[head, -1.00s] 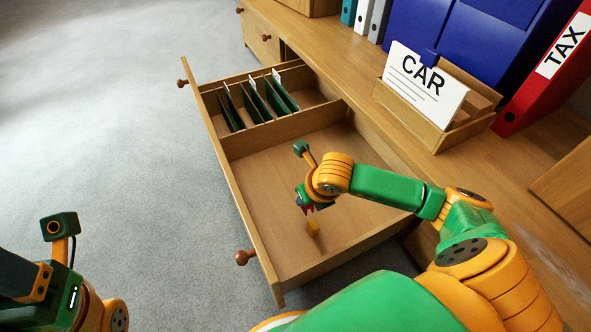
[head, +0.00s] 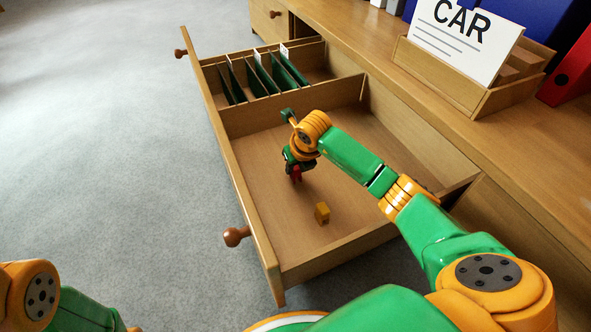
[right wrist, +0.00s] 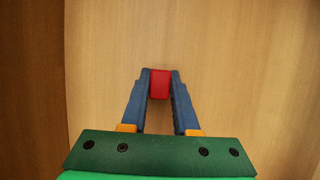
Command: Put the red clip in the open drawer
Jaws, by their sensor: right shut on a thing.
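The red clip (right wrist: 160,84) is held between the fingertips of my right gripper (right wrist: 159,90) in the right wrist view, with bare drawer bottom behind it. In the head view the right gripper (head: 297,172) points down inside the large front compartment of the open drawer (head: 265,205). The red clip also shows there (head: 296,174) at the fingertips. I cannot tell whether it touches the drawer bottom. My left arm shows at the lower left of the head view, but its gripper is out of the picture.
Green dividers (head: 262,77) stand in the drawer's far compartment. A wooden holder with a CAR card (head: 463,40) and a red binder (head: 572,75) stand on the wooden top at right.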

